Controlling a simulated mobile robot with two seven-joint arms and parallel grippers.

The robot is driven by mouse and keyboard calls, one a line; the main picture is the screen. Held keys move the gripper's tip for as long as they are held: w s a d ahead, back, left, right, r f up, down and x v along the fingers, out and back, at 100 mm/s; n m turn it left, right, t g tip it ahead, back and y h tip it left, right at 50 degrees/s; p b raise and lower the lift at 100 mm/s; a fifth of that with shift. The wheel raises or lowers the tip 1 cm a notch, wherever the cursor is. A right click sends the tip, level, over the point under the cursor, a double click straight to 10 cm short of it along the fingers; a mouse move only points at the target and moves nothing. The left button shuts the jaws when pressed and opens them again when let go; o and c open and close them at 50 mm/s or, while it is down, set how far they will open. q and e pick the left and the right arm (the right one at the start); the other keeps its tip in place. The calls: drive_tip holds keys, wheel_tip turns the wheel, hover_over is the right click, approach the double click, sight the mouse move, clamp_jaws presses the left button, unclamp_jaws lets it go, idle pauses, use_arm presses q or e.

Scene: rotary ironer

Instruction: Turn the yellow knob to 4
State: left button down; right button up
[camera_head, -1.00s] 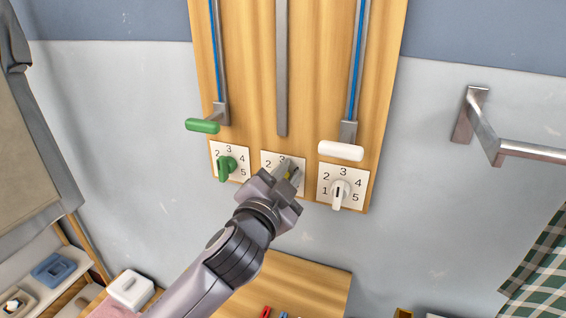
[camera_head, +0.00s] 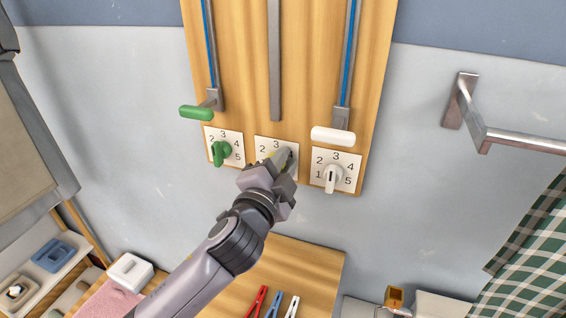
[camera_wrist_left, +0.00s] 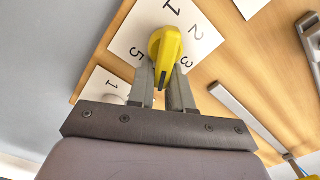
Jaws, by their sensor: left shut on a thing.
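The yellow knob (camera_wrist_left: 165,55) sits on a white dial plate (camera_wrist_left: 125,40) on the wooden board. In the wrist view its narrow bar runs down between my left fingers (camera_wrist_left: 165,92), between the printed 3 and 5. The 4 is hidden there, so I cannot tell the exact setting. In the head view my left gripper (camera_head: 284,161) is shut on the knob and covers most of it. Only the 2 and 3 of this middle plate (camera_head: 266,143) show there. My right gripper is not in view.
A green knob (camera_head: 220,152) is left of the yellow one, a white knob (camera_head: 332,177) right. A green handle (camera_head: 197,112) and a white handle (camera_head: 333,136) hang close above. A metal wall bar (camera_head: 520,143) juts out at right. Several clothespins (camera_head: 273,303) lie below.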

use_arm(q)
drive_tip(key=c, duration=1.1)
unclamp_jaws()
drive_tip(key=shift+s, duration=0.1)
drive_tip(key=b+v, duration=0.1)
drive_tip(key=v, duration=0.6)
